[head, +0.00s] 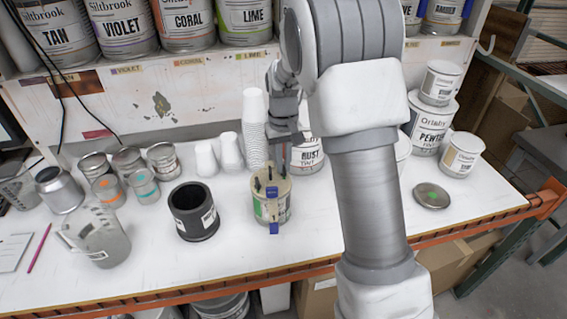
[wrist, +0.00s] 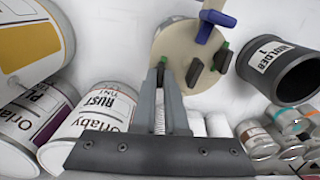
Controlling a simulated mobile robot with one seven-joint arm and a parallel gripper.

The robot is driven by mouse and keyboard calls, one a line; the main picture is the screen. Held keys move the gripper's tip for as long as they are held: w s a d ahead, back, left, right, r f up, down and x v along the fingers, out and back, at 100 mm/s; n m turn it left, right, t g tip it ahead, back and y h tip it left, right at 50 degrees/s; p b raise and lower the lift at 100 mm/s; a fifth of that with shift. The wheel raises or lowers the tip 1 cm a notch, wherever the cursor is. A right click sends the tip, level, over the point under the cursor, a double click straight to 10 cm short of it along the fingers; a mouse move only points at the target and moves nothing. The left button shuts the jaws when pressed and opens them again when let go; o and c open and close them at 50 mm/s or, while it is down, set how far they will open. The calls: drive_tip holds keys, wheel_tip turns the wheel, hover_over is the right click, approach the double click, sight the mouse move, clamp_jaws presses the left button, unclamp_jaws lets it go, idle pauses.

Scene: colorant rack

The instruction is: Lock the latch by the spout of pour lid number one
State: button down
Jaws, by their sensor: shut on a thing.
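A can with a cream pour lid (head: 270,184) stands upright near the front of the bench; the lid also shows in the wrist view (wrist: 176,50). The lid carries a blue piece (wrist: 212,22) at its edge and dark upright latches, two of them (wrist: 193,73) (wrist: 222,60) standing free. Green bits show beside some latches. My gripper (wrist: 161,70) reaches over the lid's near edge in the wrist view, its fingers shut on a dark latch there. In the head view my gripper (head: 272,160) is at the lid's back side, its tips partly hidden.
A black holder (head: 194,212) stands just left of the can. A RUST can (head: 306,156) and stacked white cups (head: 254,120) are close behind. A clear jug (head: 100,238) and small tins stand at left. The bench front right of the can is clear.

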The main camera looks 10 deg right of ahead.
drive_tip(key=shift+m, duration=0.4)
drive_tip(key=c, duration=0.9)
unclamp_jaws()
drive_tip(key=shift+c, duration=0.2)
drive_tip(key=shift+r, duration=0.15)
wheel_tip(320, 180, up, 17)
drive_tip(key=shift+r, duration=0.15)
